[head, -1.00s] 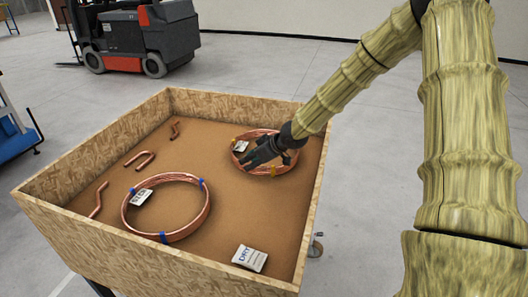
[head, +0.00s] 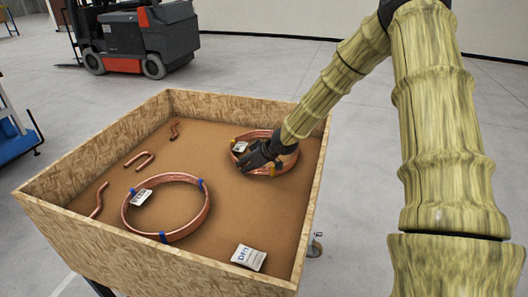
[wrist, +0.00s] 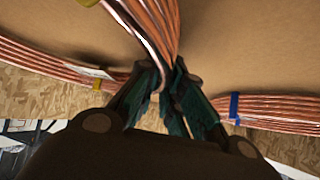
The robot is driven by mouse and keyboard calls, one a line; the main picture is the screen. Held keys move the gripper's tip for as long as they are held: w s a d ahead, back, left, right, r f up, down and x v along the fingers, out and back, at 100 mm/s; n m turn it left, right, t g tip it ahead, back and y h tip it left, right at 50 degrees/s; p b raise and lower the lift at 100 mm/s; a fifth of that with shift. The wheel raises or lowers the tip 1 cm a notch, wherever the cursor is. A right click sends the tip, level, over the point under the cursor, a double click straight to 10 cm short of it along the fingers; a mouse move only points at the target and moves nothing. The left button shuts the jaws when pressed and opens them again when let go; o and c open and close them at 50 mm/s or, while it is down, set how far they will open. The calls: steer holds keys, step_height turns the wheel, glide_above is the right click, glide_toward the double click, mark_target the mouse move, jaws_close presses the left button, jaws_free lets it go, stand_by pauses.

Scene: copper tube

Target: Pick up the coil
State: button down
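A copper coil with yellow ties (head: 284,163) lies at the right back of the wooden crate, a white label (head: 240,147) on its left side. My gripper (head: 248,163) is down at its near left edge and hides part of it. In the wrist view, its strands (wrist: 150,22) run down between the two fingers (wrist: 164,82). The fingers are close together, one on each side of the tube bundle, and appear to touch it. A second copper coil with blue ties (head: 207,207) lies at the front; its blue tie (wrist: 234,107) shows at the right of the wrist view.
The crate's chipboard walls (head: 150,265) surround the coils. Bent copper pieces (head: 140,160) lie along the left, and a white printed card (head: 248,257) lies at the front right. Bare brown floor lies between the coils. A forklift (head: 140,40) stands behind.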

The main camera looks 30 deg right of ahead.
steer(key=shift+w, duration=0.15)
steer(key=shift+r, duration=0.1)
steer(key=shift+r+p, duration=1)
steer(key=shift+r, duration=4)
